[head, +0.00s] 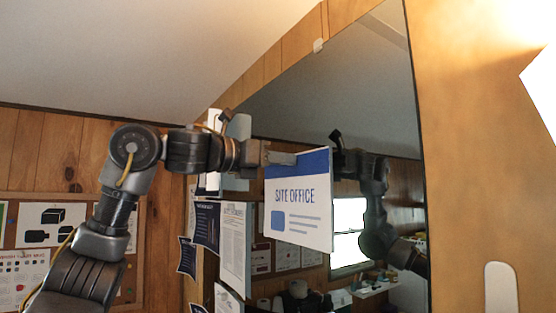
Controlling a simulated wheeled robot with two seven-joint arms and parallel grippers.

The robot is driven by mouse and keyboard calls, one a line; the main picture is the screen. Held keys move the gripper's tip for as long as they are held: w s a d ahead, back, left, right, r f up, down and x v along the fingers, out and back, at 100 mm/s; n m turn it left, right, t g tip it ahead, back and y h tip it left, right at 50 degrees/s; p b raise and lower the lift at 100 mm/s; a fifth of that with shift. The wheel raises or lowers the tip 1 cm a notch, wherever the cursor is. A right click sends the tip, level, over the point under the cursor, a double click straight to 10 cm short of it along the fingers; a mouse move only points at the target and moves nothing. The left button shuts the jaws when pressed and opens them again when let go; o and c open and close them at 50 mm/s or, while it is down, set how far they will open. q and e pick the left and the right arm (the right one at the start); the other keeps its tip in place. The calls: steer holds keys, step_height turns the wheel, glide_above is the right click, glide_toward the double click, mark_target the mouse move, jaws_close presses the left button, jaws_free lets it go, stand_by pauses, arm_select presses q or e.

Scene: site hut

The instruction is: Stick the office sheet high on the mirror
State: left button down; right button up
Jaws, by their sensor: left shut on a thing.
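The office sheet (298,208) is white with a blue top band and the words SITE OFFICE. My left gripper (282,158) is shut on its upper left edge and holds it upright in front of the mirror (350,85). The mirror is a tall pane on the wood wall, and its glass shows a reflection of my arm to the right of the sheet. I cannot tell whether the sheet touches the glass. The sheet hides part of the mirror's lower middle. My right gripper is not in view.
Several papers (234,240) hang on the wall left of the mirror, behind my left arm. A notice board (60,245) is at the far left. A pale clip (318,45) sits at the mirror's upper edge. The upper glass is clear.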

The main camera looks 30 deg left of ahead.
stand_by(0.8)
arm_select(q)
steer(key=c, duration=1.2)
jaws_free()
steer(key=shift+w+d, duration=0.1)
steer(key=shift+d, duration=0.05)
steer(key=b+v, duration=0.4)
steer(key=v, duration=0.7)
steer(key=shift+b, duration=0.35)
steer(key=shift+f, duration=0.1)
